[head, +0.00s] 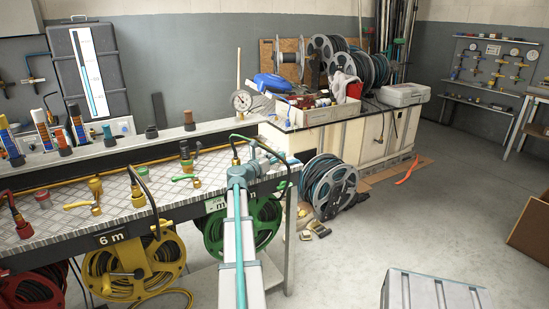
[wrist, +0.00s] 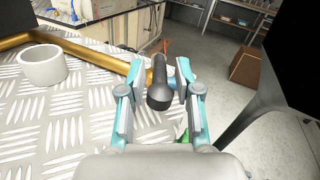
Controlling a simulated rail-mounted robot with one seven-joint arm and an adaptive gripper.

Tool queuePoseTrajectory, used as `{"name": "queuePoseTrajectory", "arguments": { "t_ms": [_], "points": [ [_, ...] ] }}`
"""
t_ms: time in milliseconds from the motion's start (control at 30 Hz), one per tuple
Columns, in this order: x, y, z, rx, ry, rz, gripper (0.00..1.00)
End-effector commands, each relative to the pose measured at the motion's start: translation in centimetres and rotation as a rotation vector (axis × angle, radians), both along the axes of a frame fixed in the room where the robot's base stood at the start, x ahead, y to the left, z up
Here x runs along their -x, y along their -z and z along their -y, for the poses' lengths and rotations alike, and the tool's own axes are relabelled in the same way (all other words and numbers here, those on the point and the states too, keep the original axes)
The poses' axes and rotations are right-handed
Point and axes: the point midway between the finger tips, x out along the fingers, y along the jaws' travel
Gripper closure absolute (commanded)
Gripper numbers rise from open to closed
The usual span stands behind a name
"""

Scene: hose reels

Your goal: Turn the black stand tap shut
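In the wrist view, a black, round-ended piece (wrist: 159,96), which looks like the tap's lever, sits between the fingers of my gripper (wrist: 158,84). The teal-and-grey fingers stand apart, with a narrow gap on each side of the black piece. I cannot see contact. A little blue (wrist: 172,82) shows behind it. In the head view, my gripper (head: 268,155) is over the right end of the tread-plate bench (head: 140,208). My arm and gripper hide the tap there. A yellow-levered tap (head: 95,195) and a green-levered tap (head: 190,179) stand farther left.
A white cup-shaped ring (wrist: 42,65) stands on the bench left of my gripper, and a brass pipe (wrist: 95,57) runs behind. Yellow (head: 135,265) and green (head: 243,228) hose reels hang below. A curved black pipe (head: 145,190) rises mid-bench. The floor at right is mostly clear.

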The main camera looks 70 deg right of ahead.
Motion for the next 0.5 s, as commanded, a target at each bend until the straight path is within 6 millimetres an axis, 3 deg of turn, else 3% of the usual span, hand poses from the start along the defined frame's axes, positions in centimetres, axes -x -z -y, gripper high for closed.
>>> {"name": "queuePoseTrajectory", "arguments": {
  "t_ms": [333, 500],
  "points": [
    [0.0, 0.0, -0.1, 0.0, 0.0, 0.0, 0.6],
    [-0.4, 0.0, -1.6, 0.001, -0.001, 0.001, 0.6]
  ]
}}
